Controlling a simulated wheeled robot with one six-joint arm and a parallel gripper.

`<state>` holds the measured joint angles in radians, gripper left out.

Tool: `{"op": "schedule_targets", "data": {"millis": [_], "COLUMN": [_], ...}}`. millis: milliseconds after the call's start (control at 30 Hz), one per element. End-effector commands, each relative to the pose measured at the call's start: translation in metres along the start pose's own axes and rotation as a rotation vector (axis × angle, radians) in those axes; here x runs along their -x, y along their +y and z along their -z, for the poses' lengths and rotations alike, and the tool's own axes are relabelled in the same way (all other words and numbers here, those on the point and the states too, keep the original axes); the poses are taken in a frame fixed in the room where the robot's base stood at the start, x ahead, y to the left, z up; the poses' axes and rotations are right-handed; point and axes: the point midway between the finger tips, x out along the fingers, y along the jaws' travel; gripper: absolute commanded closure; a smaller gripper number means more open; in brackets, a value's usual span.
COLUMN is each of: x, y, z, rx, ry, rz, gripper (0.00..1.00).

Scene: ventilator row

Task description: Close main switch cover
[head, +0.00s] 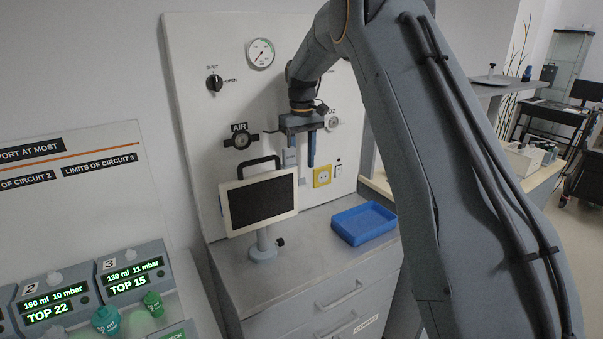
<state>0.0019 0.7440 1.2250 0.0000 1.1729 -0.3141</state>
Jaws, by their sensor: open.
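My gripper (302,152) hangs in front of the white wall panel, its fingers pointing down and apart, with nothing seen between them. Behind the fingers, a small grey box-like part (290,158) sits on the panel, partly hidden. It may be the main switch cover; I cannot tell whether it is open or shut. Whether the gripper touches the panel cannot be told.
A monitor (260,203) on a stand is left of and below the gripper. A blue tray (364,223) lies on the grey cabinet top (300,262). The panel carries a gauge (260,53), a SHUT/OPEN knob (214,83) and an AIR outlet (242,140). Ventilator units (134,273) stand at lower left.

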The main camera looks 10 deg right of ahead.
Motion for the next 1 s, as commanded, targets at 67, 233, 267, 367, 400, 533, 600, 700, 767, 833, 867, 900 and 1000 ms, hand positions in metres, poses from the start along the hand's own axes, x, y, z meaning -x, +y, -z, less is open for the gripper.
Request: {"op": "schedule_targets", "data": {"millis": [67, 233, 267, 367, 400, 533, 600, 700, 767, 833, 867, 900, 1000], "x": [-0.012, -0.034, -0.036, -0.043, -0.044, -0.046, -0.046, -0.046, -0.046, -0.045, -0.045, -0.045, -0.045], "y": [-0.001, -0.002, -0.002, -0.002, -0.002, -0.001, -0.001, -0.001, -0.001, -0.001, -0.001, -0.001, -0.001], "z": [-0.001, 0.000, 0.000, 0.000, 0.000, 0.000, 0.000, 0.000, 0.000, 0.000, 0.000, 0.000, 0.000], "rx": [0.001, 0.002, 0.002, 0.002, 0.002, 0.002, 0.002, 0.002, 0.002, 0.002, 0.002, 0.002, 0.002], "ry": [-0.003, -0.002, -0.001, -0.001, -0.001, 0.000, 0.001, 0.000, 0.000, 0.000, 0.000, 0.000, 0.003], "rz": [0.001, 0.001, 0.000, 0.000, 0.000, 0.000, 0.000, 0.000, 0.000, 0.000, 0.000, 0.000, 0.000], "gripper": [0.59, 0.59, 0.59, 0.59, 0.59, 0.59, 0.59, 0.66, 0.76, 0.88, 0.93, 1.00, 1.00]}}
